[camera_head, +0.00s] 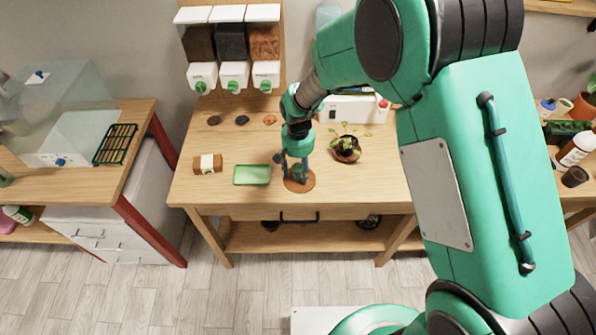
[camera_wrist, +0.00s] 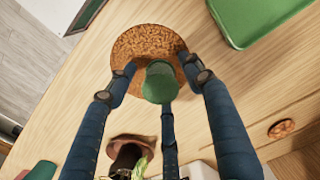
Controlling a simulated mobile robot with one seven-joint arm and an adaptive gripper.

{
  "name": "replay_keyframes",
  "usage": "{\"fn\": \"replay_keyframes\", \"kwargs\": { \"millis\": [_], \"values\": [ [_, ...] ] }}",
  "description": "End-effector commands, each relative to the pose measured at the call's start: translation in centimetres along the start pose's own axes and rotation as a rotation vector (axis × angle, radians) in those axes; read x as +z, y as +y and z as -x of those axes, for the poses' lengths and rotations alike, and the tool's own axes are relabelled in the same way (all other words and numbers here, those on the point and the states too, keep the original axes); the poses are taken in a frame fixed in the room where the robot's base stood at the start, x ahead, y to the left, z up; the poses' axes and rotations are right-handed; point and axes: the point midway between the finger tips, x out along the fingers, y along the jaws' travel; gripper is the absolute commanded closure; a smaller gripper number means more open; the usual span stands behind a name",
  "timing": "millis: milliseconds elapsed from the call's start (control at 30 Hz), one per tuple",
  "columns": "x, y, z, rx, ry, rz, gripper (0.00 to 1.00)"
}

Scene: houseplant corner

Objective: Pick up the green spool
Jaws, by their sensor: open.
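The green spool (camera_wrist: 160,85) stands on a round cork mat (camera_wrist: 138,42) in the wrist view. The cork mat also shows near the front edge of the table in the head view (camera_head: 300,187), with the spool mostly hidden there by my fingers. My gripper (camera_head: 297,173) points down over the mat. In the wrist view my gripper (camera_wrist: 157,80) has its blue fingers spread around the spool, open. I cannot tell whether any finger touches it.
A green tray (camera_head: 252,175) lies just left of the mat. A potted plant (camera_head: 346,150) stands to the right. A wrapped brown block (camera_head: 207,164) lies at the table's left, with several small stones and wall dispensers (camera_head: 234,76) behind.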

Motion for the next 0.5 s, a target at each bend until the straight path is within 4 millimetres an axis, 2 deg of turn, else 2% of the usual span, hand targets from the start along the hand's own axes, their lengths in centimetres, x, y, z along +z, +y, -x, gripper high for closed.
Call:
{"fn": "replay_keyframes", "kwargs": {
  "millis": [67,200,300,500],
  "values": [
    [0.00,0.00,0.00,0.000,0.000,0.000,0.48],
    [0.00,0.00,0.00,0.000,0.000,0.000,0.76],
    [0.01,0.00,-0.01,0.000,0.000,0.000,0.93],
    [0.01,0.00,-0.02,0.000,0.000,0.000,0.94]
  ]
}}
